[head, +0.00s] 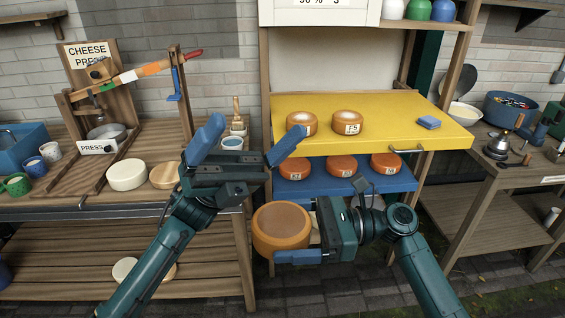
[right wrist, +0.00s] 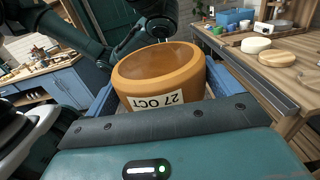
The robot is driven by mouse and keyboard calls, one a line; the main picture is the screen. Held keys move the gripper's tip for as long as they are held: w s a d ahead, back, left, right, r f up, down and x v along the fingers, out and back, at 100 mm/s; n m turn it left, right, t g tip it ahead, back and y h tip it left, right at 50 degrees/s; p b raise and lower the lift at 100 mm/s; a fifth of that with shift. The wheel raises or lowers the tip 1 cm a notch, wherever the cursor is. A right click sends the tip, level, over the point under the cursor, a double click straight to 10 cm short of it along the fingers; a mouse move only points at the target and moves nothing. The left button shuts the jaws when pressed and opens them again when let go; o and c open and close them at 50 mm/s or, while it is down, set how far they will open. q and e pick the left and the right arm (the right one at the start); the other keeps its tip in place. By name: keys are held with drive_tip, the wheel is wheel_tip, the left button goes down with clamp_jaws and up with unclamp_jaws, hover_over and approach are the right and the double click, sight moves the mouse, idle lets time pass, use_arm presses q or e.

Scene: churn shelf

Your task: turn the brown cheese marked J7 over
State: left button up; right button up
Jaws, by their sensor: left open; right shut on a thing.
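A large brown-orange cheese wheel (head: 281,226) is held clear of the shelf, at its front left. It also shows in the right wrist view (right wrist: 158,72), with a label reading "27 OCT" upside down on its side. No J7 mark is readable on it. My right gripper (head: 304,230) is shut on this wheel, with blue fingers at its sides. My left gripper (head: 247,143) is open and empty, above and left of the wheel, with its fingers spread.
Two brown cheeses, one marked FS (head: 347,123), sit on the yellow board (head: 400,110). Three orange cheeses with small labels sit on the blue shelf (head: 318,188) below. A wooden bench (head: 70,180) at left carries a cheese press, a white cheese (head: 127,176) and a wooden disc (head: 165,175).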

use_arm(q)
drive_tip(key=s+d+r+m+g+y, duration=0.1)
drive_tip(key=s+d+m+g+y, duration=0.45)
drive_tip(key=m+y, duration=0.45)
use_arm(e)
drive_tip(key=shift+r, duration=0.1)
use_arm(q)
drive_tip(key=m+t+y, duration=1.5)
drive_tip(key=m+y, duration=0.2)
approach(283, 220)
wheel_tip(283, 220, down, 11)
drive_tip(key=shift+s+a, duration=0.1)
drive_tip(key=shift+s, duration=0.05)
drive_tip(key=shift+c, duration=0.4)
